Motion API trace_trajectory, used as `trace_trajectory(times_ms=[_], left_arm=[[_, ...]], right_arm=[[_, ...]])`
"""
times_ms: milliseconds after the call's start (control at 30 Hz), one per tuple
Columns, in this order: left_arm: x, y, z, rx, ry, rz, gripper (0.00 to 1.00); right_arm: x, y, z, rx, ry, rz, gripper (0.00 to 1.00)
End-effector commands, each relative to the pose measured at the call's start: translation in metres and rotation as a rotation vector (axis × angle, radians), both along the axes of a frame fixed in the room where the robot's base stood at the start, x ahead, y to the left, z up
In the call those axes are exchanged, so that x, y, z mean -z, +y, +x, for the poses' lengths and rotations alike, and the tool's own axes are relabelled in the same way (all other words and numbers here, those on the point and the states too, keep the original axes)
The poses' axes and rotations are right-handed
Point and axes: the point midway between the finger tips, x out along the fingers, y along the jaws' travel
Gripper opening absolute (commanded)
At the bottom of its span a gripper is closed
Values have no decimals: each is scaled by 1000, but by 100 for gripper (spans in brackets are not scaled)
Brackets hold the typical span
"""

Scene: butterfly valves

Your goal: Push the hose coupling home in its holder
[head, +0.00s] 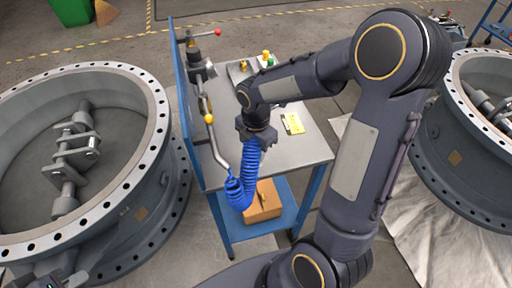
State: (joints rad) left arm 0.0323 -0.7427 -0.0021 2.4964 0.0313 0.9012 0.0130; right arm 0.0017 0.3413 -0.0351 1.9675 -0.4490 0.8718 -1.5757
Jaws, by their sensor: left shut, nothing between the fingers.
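My left gripper (257,136) is shut, with its fingers pointing down over the workbench at the upper end of the blue coiled hose (249,165). The hose runs down from there past the bench's front edge and bunches in a loop by its left front corner. The hose coupling and its holder cannot be made out; the gripper and wrist cover that spot. I cannot tell whether the fingers touch the coupling.
The steel-topped workbench (305,152) has a blue side panel with a bent pipe (214,145) and a red-tipped lever. A yellow tag (293,122) lies on top. A cardboard box (263,203) sits on the lower shelf. Large flanged valves (150,185) stand left and right.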

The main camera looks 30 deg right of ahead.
Motion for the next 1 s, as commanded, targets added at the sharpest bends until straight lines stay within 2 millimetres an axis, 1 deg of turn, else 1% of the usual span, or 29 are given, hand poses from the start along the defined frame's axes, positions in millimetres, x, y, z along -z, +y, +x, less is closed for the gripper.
trace_trajectory(times_ms=[933,967,1000], left_arm=[[5,0,0,0,0,0,0],[5,0,0,0,0,0,0],[5,0,0,0,0,0,0]], right_arm=[[8,0,0,0,1,0,8],[8,0,0,0,1,0,30],[8,0,0,0,1,0,35]])
